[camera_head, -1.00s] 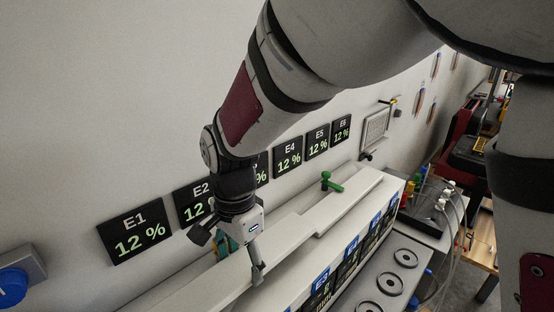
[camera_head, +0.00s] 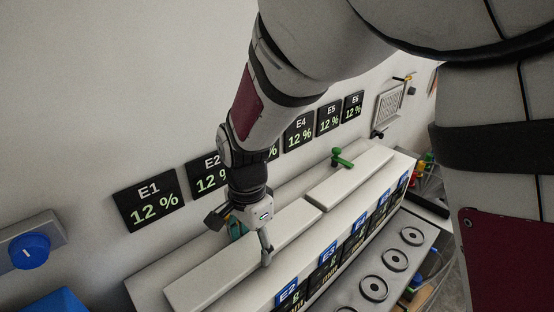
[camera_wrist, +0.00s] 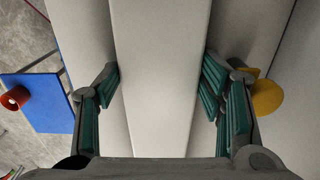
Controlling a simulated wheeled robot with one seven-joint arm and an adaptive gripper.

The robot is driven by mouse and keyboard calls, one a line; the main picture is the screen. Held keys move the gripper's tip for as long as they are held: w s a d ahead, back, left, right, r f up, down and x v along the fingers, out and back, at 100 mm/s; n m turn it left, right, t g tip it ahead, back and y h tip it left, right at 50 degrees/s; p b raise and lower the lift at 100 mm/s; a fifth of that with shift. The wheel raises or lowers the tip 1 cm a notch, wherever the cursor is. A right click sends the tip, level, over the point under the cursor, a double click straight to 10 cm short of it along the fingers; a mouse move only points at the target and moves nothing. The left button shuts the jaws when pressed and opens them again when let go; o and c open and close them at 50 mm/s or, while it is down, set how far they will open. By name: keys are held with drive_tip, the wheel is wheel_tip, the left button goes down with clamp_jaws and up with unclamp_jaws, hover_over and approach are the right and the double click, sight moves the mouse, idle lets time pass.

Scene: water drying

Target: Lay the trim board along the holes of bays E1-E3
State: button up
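The trim board (camera_head: 215,271) is a long off-white plank along the left part of the white cabinet top (camera_head: 150,283), beside bays E1–E3. The frames do not settle whether it rests fully on the top. My gripper (camera_head: 252,240) points down over its middle, with one finger at the front edge and the other behind. In the wrist view the board (camera_wrist: 160,70) runs between the teal-padded fingers, which sit against its two long edges. The holes are not visible.
A second white board (camera_head: 350,178) continues to the right, with a green handle (camera_head: 341,157) behind it. Wall displays such as E1 (camera_head: 149,203) read 12 %. A blue knob (camera_head: 29,251) is at left. A ledge with black rings (camera_head: 373,288) runs along the front.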

sight(252, 246)
drive_tip(key=shift+o, duration=0.5)
wheel_tip(252, 246, up, 12)
drive_tip(key=s+d+r+n+t+y, duration=0.15)
drive_tip(key=d+r, duration=0.25)
drive_tip(key=d, duration=0.4)
drive_tip(key=s+d+r+n+t, duration=0.1)
drive_tip(key=s+d+r+n, duration=0.15)
drive_tip(key=d, duration=0.55)
drive_tip(key=s+d+n+t+h, duration=0.1)
drive_tip(key=s+d+n+t, duration=0.2)
drive_tip(key=s+d, duration=0.6)
drive_tip(key=d+n, duration=0.1)
drive_tip(key=d, duration=0.2)
drive_tip(key=shift+r+h, duration=0.1)
drive_tip(key=shift+h, duration=0.15)
